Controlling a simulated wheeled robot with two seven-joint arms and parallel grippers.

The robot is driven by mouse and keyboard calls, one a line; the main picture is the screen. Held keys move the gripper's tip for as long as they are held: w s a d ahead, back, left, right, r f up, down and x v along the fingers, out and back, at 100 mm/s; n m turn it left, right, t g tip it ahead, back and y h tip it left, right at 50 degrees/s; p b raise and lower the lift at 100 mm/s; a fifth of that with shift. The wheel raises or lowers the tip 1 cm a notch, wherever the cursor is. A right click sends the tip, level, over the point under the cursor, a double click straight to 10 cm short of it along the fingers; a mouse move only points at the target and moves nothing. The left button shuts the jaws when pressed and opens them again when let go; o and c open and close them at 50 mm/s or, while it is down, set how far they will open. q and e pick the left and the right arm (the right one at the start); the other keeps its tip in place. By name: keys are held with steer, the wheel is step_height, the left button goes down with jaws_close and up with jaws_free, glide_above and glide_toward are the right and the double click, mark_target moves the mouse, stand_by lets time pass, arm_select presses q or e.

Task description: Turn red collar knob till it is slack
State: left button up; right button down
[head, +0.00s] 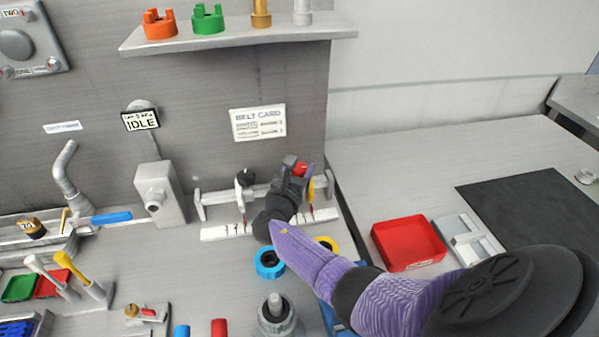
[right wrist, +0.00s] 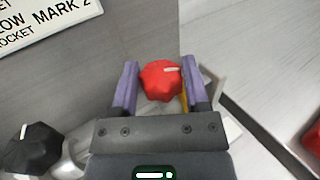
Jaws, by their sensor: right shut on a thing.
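The red collar knob (head: 301,168) sits at the right end of a rail on the bench, by the back panel. In the right wrist view the lobed red knob (right wrist: 161,84) has a white mark on its top, toward the upper right. My right gripper (head: 296,177) is over it, its purple fingers (right wrist: 158,88) on either side, shut on the knob. The gripper partly hides the knob in the head view. A yellow piece (head: 311,190) shows just beside the knob. My left gripper is not in view.
A black knob (head: 244,178) stands on the same rail, left of the red one. A blue ring (head: 269,264) and yellow ring (head: 327,243) lie in front, near my right arm. A red tray (head: 409,243) is on the right. The belt card (head: 257,122) hangs behind.

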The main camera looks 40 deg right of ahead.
mark_target(298, 169)
steer(key=shift+w+f+m+g+h+b, duration=0.1)
steer(key=shift+m+g+h+b, duration=0.9)
steer(key=shift+g, duration=0.5)
steer(key=shift+m+g, duration=0.3)
steer(key=shift+c, duration=0.4)
jaws_free()
step_height(298, 169, up, 10)
steer(key=p, duration=0.5)
steer(key=shift+f, duration=0.15)
steer(key=shift+r, duration=0.3)
